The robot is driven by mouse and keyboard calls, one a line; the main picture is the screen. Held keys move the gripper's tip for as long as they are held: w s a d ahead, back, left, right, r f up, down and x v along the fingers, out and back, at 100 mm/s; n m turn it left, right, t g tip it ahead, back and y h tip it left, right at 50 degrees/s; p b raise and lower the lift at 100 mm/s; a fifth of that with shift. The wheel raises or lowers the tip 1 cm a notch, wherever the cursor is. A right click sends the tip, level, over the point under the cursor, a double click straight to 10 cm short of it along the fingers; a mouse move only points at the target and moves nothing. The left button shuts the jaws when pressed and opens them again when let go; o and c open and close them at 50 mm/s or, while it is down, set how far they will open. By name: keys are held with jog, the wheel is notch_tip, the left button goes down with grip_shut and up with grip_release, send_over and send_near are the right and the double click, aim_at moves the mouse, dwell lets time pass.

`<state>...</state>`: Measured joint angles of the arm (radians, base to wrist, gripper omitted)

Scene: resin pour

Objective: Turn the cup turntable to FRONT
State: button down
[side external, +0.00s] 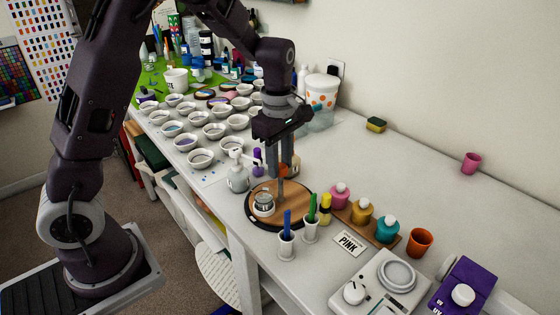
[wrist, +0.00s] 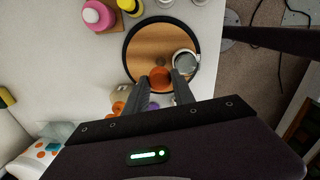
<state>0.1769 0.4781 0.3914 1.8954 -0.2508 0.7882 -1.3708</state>
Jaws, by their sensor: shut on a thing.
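The cup turntable (side external: 298,208) is a round wooden disc with a dark rim, on the white bench. In the wrist view the turntable (wrist: 148,46) fills the top middle. A small clear-grey cup (side external: 263,205) stands near its edge, on the left in the side view; the cup (wrist: 185,62) is at the right in the wrist view. My gripper (side external: 281,176) points down over the disc's back part. In the wrist view my gripper (wrist: 160,83) is shut on an orange-brown peg (wrist: 160,77) at the turntable. The peg's base is hidden. No FRONT mark is readable.
A pump bottle (side external: 238,178) stands close left of the turntable. Marker holders (side external: 286,247) stand at its front. Several white cups (side external: 200,158) stand behind.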

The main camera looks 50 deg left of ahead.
dwell(0.5)
jog(key=c, duration=1.1)
grip_release()
jog(key=shift+o, duration=0.2)
notch_tip(320, 180, up, 7)
jog(key=shift+s+r, duration=0.1)
jog(key=s+d+r+m+t+h, duration=0.1)
jog(key=s+d+r+m+t, duration=0.15)
jog(key=s+r+m, duration=0.65)
jog(key=s+d+f+m+t, duration=0.1)
jog(key=s+m, duration=0.4)
jog(key=s, duration=0.2)
jog(key=s+f+m+t+y, duration=0.1)
jog(key=s+m, duration=0.4)
jog(key=s, duration=0.2)
jog(key=shift+s+d+f+m+t, duration=0.3)
jog(key=shift+d+t, duration=0.05)
